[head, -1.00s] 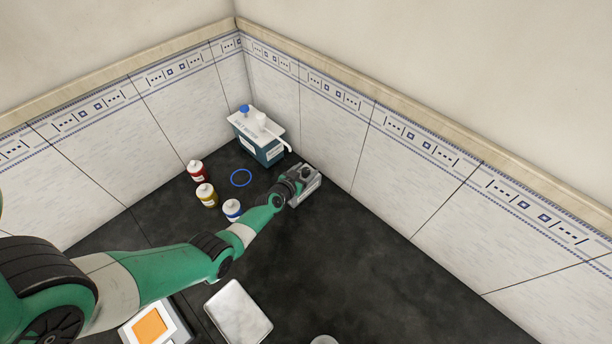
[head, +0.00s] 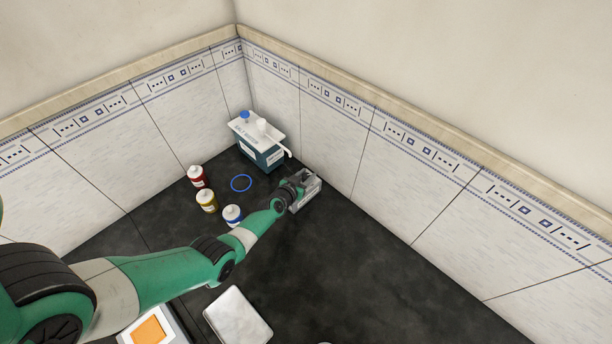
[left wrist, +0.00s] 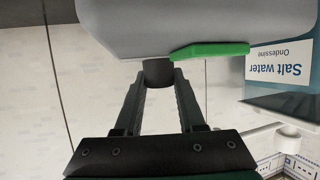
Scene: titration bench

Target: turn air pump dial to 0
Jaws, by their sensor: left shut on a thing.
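The air pump (head: 308,193) is a small grey box on the dark bench near the right wall. In the left wrist view its grey body (left wrist: 150,25) fills the top, with a green strip on its edge. Its dark round dial (left wrist: 158,73) sits between my left fingertips. My left gripper (left wrist: 158,82) is shut on the dial; in the head view the gripper (head: 303,179) is at the pump and hides the dial. No dial marks are readable, so its setting cannot be told. My right gripper is not in view.
A salt water box (head: 259,147) with a white lid stands behind the pump. A white slab (head: 238,316) is in front. The bench right of the pump is clear.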

